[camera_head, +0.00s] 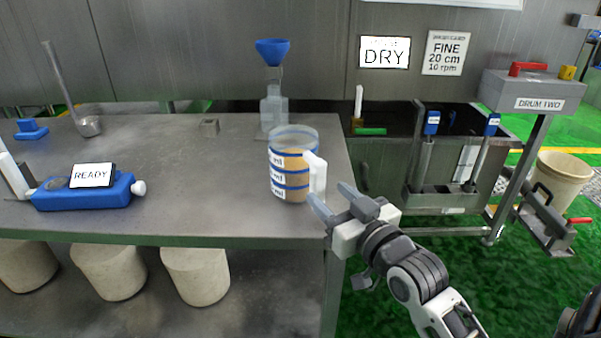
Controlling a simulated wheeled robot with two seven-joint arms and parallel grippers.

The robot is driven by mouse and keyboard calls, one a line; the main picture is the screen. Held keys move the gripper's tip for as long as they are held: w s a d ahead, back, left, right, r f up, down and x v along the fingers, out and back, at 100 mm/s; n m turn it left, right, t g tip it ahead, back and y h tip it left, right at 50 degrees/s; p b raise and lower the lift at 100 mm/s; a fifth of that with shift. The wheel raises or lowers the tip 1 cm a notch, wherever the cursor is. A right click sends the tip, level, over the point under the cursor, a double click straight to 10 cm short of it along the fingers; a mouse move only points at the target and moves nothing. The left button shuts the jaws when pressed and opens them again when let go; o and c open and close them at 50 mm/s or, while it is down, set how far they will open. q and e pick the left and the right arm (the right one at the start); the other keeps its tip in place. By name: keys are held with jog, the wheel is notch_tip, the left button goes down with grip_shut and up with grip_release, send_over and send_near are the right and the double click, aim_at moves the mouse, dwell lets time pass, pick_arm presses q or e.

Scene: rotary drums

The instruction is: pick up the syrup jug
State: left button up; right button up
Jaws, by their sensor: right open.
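The syrup jug (291,172) stands upright near the right edge of the steel table in the head view. It is a clear jug with blue bands and white labels, holding amber liquid. Its white handle (317,177) faces right. My right gripper (334,201) is open, with its fingers pointing up and left, just right of and slightly below the handle. In the picture the fingertips are close to the handle; I cannot tell if they touch it. Nothing shows between the fingers. My left gripper is not in view.
The table (190,170) also holds a blue device marked READY (84,192), a ladle (88,125) and a clear bottle (272,108) behind the jug. A blue funnel (272,51) is above the bottle. Drum two's stand (530,90) is at the right.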

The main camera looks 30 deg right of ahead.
aim_at(321, 188)
jog(key=shift+w, duration=2.8)
jog(key=shift+r, duration=0.1)
grip_shut()
